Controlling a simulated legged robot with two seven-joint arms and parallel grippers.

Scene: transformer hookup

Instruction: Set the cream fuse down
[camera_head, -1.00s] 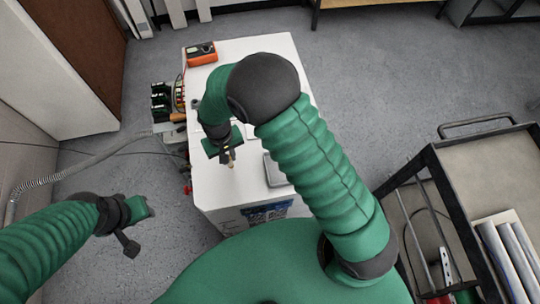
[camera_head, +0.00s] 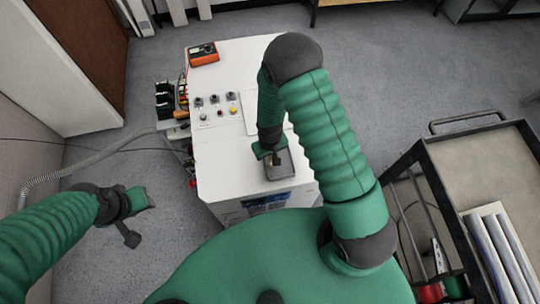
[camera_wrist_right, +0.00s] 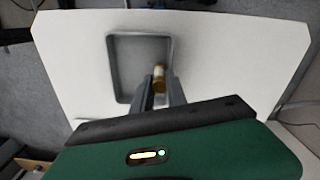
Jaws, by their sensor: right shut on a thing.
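In the wrist view my right gripper (camera_wrist_right: 158,92) is shut on the cream fuse (camera_wrist_right: 159,77). Mostly its brass-coloured end shows between the fingertips. The fuse is over the right part of a shallow grey tray (camera_wrist_right: 111,62); I cannot tell whether it touches the tray floor. In the head view the right gripper (camera_head: 276,160) points down at the tray (camera_head: 284,178), and the fuse is hidden there. My left gripper (camera_head: 138,218) is off to the left, away from the white cabinet; its jaws are too unclear to read.
The tray sits near the front edge of the white cabinet top (camera_head: 225,170). Knobs and a yellow button (camera_head: 233,111) lie to its left. An orange meter (camera_head: 202,54) stands at the back. A dark cart (camera_head: 470,165) is on the right.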

